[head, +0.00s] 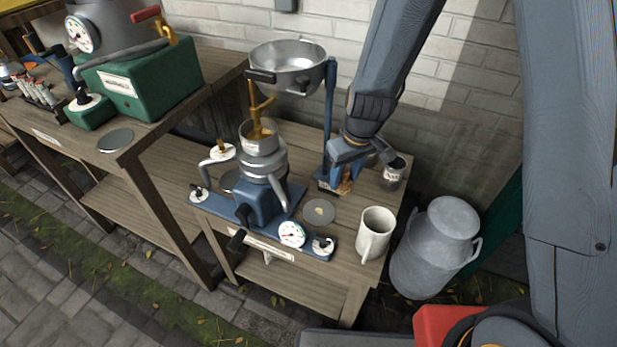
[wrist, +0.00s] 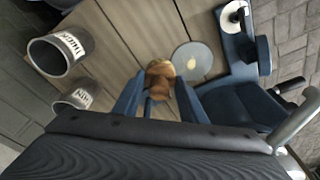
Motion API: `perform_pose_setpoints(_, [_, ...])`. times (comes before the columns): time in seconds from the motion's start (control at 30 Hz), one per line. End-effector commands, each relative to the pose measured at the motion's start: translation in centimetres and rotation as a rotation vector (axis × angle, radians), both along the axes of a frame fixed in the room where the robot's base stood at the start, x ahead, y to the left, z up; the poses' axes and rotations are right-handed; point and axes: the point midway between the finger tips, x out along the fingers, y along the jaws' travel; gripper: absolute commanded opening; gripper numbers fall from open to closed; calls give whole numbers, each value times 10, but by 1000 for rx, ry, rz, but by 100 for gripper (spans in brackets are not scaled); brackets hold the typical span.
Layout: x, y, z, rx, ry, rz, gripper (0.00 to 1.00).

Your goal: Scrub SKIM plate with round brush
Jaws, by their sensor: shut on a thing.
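My gripper (head: 346,172) points down over the right part of the wooden bench. In the wrist view my gripper (wrist: 158,98) has its blue fingers shut on the round brush (wrist: 160,78), a brown wooden piece. The brush is mostly hidden behind the fingers in the head view. A grey round plate (head: 319,212) with a small yellowish spot lies on the bench in front of the brush. It also shows in the wrist view (wrist: 193,62), just beyond the brush and to its right. I cannot read a SKIM label on it.
A blue-based separator (head: 262,190) with a steel bowl (head: 287,66) stands left of the plate. A labelled tin (head: 393,173) and a pale jug (head: 375,233) stand to the right. A milk churn (head: 437,245) is beside the bench. Another plate (head: 115,140) lies on the left bench.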

Motion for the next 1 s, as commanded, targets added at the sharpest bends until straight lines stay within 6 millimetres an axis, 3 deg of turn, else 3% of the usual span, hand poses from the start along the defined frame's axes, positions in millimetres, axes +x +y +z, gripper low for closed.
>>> perform_pose_setpoints(0.03, [-3, 21, 3, -1, -3, 51, 12])
perform_pose_setpoints(0.1, [-9, 43, 7, -4, -3, 112, 12])
perform_pose_setpoints(0.3, [-22, 83, 14, -12, -4, 221, 12])
perform_pose_setpoints(0.63, [-25, 92, 8, -16, -4, 250, 12])
perform_pose_setpoints(1.0, [-25, 92, -27, -16, -4, 249, 12])
